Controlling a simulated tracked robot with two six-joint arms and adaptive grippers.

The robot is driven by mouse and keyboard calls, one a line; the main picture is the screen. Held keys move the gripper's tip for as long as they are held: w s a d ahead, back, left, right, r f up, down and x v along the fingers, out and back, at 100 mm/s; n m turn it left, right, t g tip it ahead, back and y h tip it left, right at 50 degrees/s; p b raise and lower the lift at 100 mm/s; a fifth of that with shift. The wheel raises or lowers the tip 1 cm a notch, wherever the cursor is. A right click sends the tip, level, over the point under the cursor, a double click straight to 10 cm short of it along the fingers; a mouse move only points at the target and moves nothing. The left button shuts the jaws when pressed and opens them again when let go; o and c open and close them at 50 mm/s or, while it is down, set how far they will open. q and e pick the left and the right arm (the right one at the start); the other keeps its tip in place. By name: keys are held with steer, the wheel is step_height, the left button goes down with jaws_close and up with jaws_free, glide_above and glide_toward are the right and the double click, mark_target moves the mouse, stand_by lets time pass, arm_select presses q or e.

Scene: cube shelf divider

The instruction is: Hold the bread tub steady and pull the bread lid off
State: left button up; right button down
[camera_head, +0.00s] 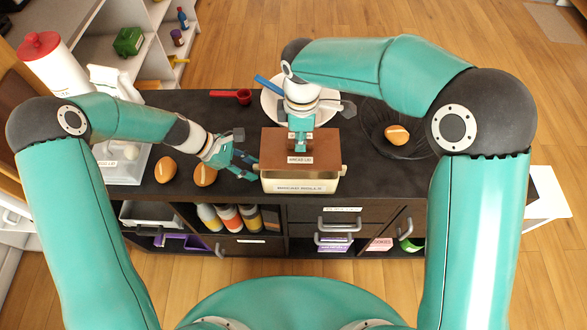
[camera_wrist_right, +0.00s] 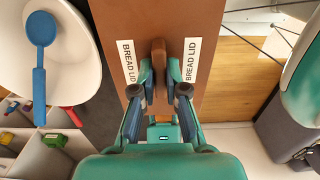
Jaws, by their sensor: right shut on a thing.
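The cream bread tub (camera_head: 300,184) stands on the dark counter with a printed label on its front. The brown bread lid (camera_head: 326,144) covers its top; I cannot tell whether there is a gap beneath it. My right gripper (camera_head: 300,143) is above the lid, shut on its knob. In the right wrist view my right gripper (camera_wrist_right: 160,85) has its fingers on both sides of the brown knob (camera_wrist_right: 159,60), between two "BREAD LID" labels. My left gripper (camera_head: 249,161) is open at the tub's left side, close to its end. Its contact with the tub is unclear.
Two brown eggs or rolls (camera_head: 205,174) lie left of the tub. A white bowl (camera_head: 270,104) with a blue spoon (camera_head: 267,84) is behind it. A wire basket (camera_head: 372,139) holding a roll (camera_head: 397,134) is at right. A red scoop (camera_head: 243,97) lies at the back.

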arm_select(q)
steer(key=shift+a, duration=0.1)
steer(key=v, duration=1.1)
steer(key=shift+a+r, duration=0.3)
steer(key=shift+s+f, duration=0.1)
